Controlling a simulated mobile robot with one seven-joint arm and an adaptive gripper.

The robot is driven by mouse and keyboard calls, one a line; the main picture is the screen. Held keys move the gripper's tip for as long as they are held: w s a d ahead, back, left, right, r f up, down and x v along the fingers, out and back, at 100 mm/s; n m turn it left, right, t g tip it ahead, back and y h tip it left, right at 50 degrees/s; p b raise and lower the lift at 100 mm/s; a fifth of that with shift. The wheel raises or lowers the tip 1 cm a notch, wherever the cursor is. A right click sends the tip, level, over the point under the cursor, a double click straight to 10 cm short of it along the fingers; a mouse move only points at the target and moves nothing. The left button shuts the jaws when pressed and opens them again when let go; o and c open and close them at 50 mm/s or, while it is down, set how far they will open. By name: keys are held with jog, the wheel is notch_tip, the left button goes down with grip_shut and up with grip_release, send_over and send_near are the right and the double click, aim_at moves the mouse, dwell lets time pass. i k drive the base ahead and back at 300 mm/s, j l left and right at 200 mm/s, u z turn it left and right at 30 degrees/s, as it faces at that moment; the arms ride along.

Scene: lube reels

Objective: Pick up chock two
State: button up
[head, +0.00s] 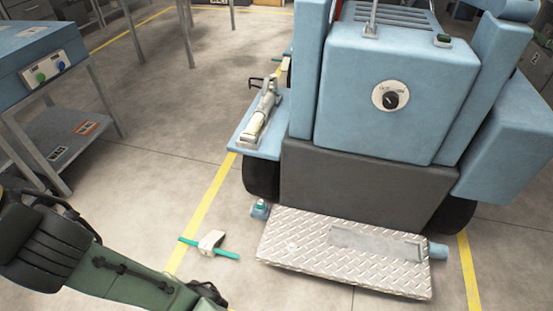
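A pale wedge-shaped chock (211,241) with a teal bar through it lies on the floor, on the right side of the yellow line and left of the tread-plate step. No number is readable on it, so I cannot tell if it is chock two. Another pale and teal piece (284,70) shows partly hidden behind the vehicle's left side. My arm reaches in from the lower left. The dark end of it, my gripper (208,294), is at the bottom edge, below and apart from the near chock. Its fingers are mostly out of frame.
The blue vehicle (390,60) with a tread-plate step (345,280) fills the right. Its side shelf (247,142) holds a pale tool. A blue bench (38,47) with buttons stands left. Open floor (155,165) lies between.

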aim_at(209, 247)
jog(key=j, duration=0.15)
jog(key=i+j+u, duration=0.1)
jog(key=i+j, duration=0.65)
jog(key=i, duration=0.3)
jog(key=j+u, duration=0.05)
